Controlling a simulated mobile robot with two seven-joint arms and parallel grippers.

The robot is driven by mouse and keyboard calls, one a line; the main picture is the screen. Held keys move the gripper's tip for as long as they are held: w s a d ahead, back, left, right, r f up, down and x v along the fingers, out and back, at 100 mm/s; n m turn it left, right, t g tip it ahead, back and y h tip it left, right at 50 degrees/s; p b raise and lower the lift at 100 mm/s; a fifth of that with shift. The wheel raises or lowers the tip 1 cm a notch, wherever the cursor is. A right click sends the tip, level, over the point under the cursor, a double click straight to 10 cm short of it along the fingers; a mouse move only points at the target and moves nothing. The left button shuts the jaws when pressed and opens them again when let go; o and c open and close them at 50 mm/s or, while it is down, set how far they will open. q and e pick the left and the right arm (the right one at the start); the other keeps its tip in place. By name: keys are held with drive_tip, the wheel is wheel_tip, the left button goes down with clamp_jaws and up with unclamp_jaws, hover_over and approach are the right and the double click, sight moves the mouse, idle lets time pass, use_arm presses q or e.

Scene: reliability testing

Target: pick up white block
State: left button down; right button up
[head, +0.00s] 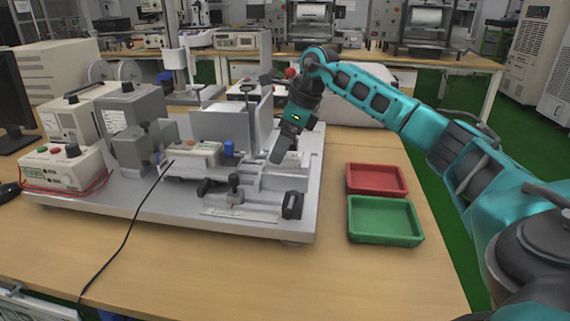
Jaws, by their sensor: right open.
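My right gripper (281,153) reaches in from the right and points down over the right part of the grey test machine (130,205). Its fingers are open, close above a pale block-like part (285,179) of the machine. A small whitish piece (293,159) shows right beside the fingertips. I cannot tell for sure whether this is the white block or whether the fingers touch it. My left gripper is not in view.
A red tray (376,180) and a green tray (385,221), both empty, stand on the wooden table right of the machine. A black cable (125,240) runs across the table's front. A control box (62,167) and monitor (15,100) stand at the left.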

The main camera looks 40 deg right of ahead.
drive_tip(key=shift+x, duration=0.85)
drive_tip(key=c, duration=1.2)
drive_tip(key=shift+r, duration=0.15)
